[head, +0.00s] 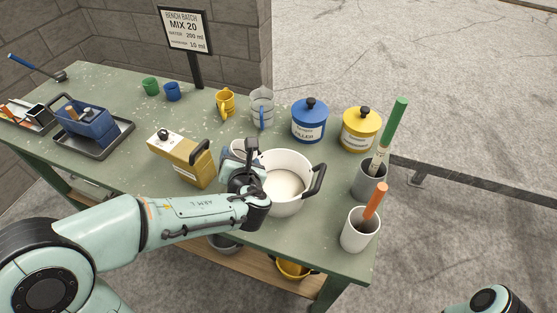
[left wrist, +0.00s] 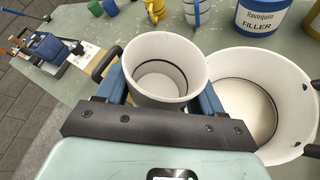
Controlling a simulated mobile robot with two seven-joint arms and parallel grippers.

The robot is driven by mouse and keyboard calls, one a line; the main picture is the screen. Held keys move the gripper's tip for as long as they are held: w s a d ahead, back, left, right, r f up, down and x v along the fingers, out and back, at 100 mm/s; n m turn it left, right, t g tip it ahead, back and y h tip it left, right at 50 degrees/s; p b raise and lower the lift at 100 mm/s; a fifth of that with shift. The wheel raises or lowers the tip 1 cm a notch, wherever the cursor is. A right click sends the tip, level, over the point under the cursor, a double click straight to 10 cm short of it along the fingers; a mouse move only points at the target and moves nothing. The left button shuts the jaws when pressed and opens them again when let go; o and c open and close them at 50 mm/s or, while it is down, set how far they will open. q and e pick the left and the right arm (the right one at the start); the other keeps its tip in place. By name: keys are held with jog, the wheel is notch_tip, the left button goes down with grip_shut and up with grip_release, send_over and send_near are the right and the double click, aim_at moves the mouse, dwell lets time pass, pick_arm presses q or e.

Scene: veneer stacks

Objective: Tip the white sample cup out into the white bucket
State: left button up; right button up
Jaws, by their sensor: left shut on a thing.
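My left gripper (head: 243,172) is shut on the white sample cup (head: 238,152). In the left wrist view its blue fingers (left wrist: 163,92) clasp the cup (left wrist: 165,62) from both sides. The cup looks about upright, its open mouth showing a dark ring and a pale grey inside; I cannot tell how much it holds. The white bucket (head: 293,203) stands on the bench just right of the cup, with black side handles and a pale inside. It also shows in the left wrist view (left wrist: 228,60). My right gripper is out of view.
Blue (head: 309,124) and yellow (head: 360,132) lidded tubs stand behind. A grey pot (head: 369,184) and a white pot (head: 355,238), both holding tools, stand to the right. The green bench (head: 125,178) has free room at left.

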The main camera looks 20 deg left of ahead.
pick_arm(q)
jog(key=shift+w+d, duration=0.1)
jog(key=shift+d, duration=0.15)
jog(key=shift+w+d+f+m+g+y+p, duration=0.35)
jog(key=shift+w+d+m+y+p, duration=0.15)
jog(key=shift+m, duration=0.2)
jog(key=shift+s+r+p, duration=0.15)
jog(key=shift+r+p, duration=0.05)
jog(key=shift+p, duration=0.15)
jog(key=shift+f+m, duration=0.1)
jog(key=shift+m, duration=0.2)
jog(key=shift+d+y, duration=0.1)
jog(key=shift+y, duration=0.2)
jog(key=shift+r+p, duration=0.2)
jog(key=shift+p, duration=0.2)
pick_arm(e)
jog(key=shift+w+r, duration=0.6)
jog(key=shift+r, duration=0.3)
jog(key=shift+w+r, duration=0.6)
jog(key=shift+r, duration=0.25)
pick_arm(q)
jog(key=shift+f+m+g+y, duration=0.25)
jog(key=shift+f+m+y, duration=0.2)
jog(key=shift+m, duration=0.35)
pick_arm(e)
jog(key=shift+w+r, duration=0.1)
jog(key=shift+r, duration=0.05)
